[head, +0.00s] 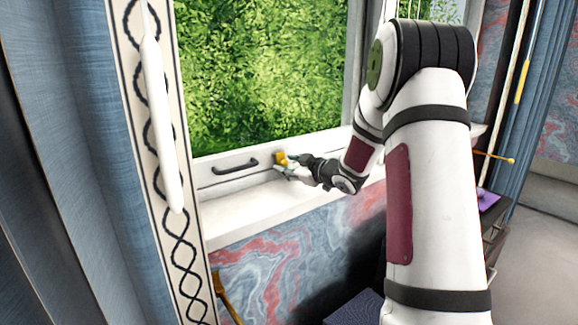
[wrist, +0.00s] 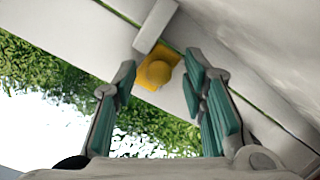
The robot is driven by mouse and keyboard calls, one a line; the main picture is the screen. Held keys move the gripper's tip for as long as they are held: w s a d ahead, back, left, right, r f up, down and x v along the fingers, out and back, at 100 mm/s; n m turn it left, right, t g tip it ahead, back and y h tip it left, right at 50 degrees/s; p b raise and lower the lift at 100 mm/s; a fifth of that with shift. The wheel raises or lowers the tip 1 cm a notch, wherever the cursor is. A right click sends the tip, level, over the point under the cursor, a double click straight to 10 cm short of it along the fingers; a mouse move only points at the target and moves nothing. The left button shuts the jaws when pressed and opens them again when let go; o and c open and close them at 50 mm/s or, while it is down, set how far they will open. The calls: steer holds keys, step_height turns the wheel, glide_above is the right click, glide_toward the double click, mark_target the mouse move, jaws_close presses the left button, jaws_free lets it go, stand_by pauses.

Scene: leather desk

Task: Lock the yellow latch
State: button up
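The yellow latch (head: 281,158) sits on the white window frame, to the right of a dark handle in the head view. In the wrist view the yellow latch (wrist: 157,70) shows a rounded knob on a flat yellow plate, just ahead of the fingertips and between their lines. A pale bar (wrist: 156,27) lies right beside the plate. My gripper (head: 287,167) is at the latch in the head view. In the wrist view my gripper (wrist: 160,82) has its teal-padded fingers spread apart with nothing between them. Whether a fingertip touches the latch I cannot tell.
A dark handle (head: 235,167) is on the lower window frame, left of the latch. The white sill (head: 250,218) runs below it. A patterned curtain strip (head: 165,160) hangs at the left. A purple item (head: 488,199) lies on furniture at the right.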

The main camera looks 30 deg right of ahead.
steer(key=v, duration=1.2)
